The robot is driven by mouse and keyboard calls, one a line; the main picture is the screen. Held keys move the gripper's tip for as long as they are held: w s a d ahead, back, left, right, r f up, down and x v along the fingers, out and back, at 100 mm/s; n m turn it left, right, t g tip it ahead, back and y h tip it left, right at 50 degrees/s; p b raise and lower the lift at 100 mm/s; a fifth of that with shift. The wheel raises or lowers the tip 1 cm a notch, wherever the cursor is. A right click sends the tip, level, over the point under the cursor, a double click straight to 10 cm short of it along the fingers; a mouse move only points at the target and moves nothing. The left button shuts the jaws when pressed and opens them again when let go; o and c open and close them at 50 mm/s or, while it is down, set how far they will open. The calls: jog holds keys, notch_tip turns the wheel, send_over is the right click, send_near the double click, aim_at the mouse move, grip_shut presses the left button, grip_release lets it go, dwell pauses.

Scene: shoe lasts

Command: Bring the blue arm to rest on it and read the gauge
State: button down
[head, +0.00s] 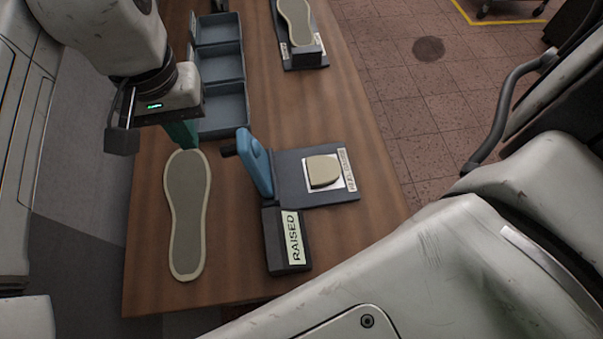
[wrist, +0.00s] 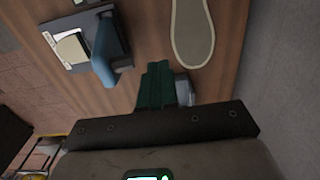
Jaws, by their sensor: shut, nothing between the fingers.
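The gauge has a dark base (head: 287,168) on the wooden table. Its blue arm (head: 256,163) stands raised at the base's left edge, with a dark knob at its top. A beige heel-shaped piece (head: 323,170) lies on a white square on the base, apart from the blue arm. A display block in front reads RAISED (head: 291,238). My gripper (head: 183,134), with green fingers, is shut and empty, left of the blue arm and apart from it. In the wrist view, the fingers (wrist: 157,85) are together and the blue arm (wrist: 104,52) is left of them.
A grey sole-shaped piece (head: 187,215) lies on the table (head: 235,285) left of the gauge. Blue-grey open bins (head: 219,65) stand behind my gripper. Another stand with a sole (head: 297,22) is at the back. Bare wood lies around the gauge.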

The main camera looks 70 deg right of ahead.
aim_at(257, 146)
dwell(0.4)
jog(key=shift+s+d+f+p, duration=0.2)
jog(key=shift+s+d+f, duration=0.55)
jog(key=shift+s, duration=0.6)
jog(key=shift+s+d+f+p, duration=0.25)
jog(key=shift+s+d+f, duration=0.25)
jog(key=shift+s+d, duration=0.65)
jog(key=shift+s+d+f+p, duration=0.2)
jog(key=shift+s+d+f, duration=0.5)
jog(key=shift+s, duration=0.8)
jog(key=r+p, duration=0.2)
jog(key=w+r+p, duration=0.1)
jog(key=r+p, duration=0.1)
jog(key=r, duration=0.1)
jog(key=a+r+p, duration=0.1)
jog(key=r+p, duration=0.2)
jog(key=shift+w+r, duration=0.2)
jog(key=shift+w, duration=0.2)
jog(key=shift+f, duration=0.1)
